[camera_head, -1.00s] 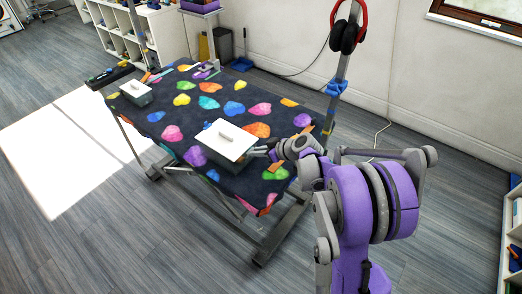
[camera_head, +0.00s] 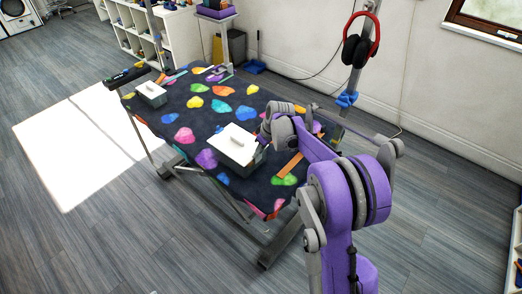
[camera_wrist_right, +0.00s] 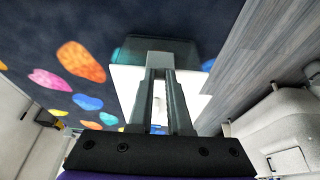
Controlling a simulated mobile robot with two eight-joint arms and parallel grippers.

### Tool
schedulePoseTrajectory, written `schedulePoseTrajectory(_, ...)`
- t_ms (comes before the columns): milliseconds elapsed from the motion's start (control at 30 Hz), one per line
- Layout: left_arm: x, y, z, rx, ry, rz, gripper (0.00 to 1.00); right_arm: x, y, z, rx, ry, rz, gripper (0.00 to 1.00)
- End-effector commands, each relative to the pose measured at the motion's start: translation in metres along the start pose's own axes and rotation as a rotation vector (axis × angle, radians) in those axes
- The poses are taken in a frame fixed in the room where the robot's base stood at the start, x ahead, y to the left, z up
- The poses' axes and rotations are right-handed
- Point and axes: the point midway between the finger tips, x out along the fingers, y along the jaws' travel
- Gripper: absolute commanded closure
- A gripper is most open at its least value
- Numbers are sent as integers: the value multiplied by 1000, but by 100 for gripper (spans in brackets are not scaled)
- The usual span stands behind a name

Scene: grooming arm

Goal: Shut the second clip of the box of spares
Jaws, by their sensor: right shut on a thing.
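The near box (camera_head: 232,152) is grey with a white lid and a grey handle; it stands on the dark, spotted tabletop. A similar box (camera_head: 150,92) stands farther off at the left; I cannot tell from labels which holds spares. My right gripper (camera_head: 264,143) is at the near box's right side. In the right wrist view the right gripper (camera_wrist_right: 160,62) is shut at the box's edge, with the white lid (camera_wrist_right: 122,80) showing around the fingers. The clips are too small or hidden to make out. My left gripper is not in view.
An orange strip (camera_head: 290,165) lies right of the near box. Tools lie at the table's far end. A post with red-black headphones (camera_head: 359,40) and a blue tie (camera_head: 346,99) rises behind the table. The floor (camera_head: 150,230) at front left is clear.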

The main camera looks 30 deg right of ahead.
Motion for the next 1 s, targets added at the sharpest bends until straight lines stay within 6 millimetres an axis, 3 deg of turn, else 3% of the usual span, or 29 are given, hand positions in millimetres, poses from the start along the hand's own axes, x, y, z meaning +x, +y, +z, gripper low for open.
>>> schedulePoseTrajectory(67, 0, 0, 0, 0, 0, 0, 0, 0, 0, 0, 0, 1, 0, 100)
schedulePoseTrajectory(100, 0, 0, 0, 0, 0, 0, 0, 0, 0, 0, 0, 1, -1, 76)
schedulePoseTrajectory(233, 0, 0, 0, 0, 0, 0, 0, 0, 0, 0, 0, 2, -1, 53)
schedulePoseTrajectory(633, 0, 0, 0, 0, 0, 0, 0, -7, 0, 0, 1, 3, 0, 52)
schedulePoseTrajectory(1000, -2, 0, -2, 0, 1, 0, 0, -77, 0, 1, 1, 2, -1, 52)
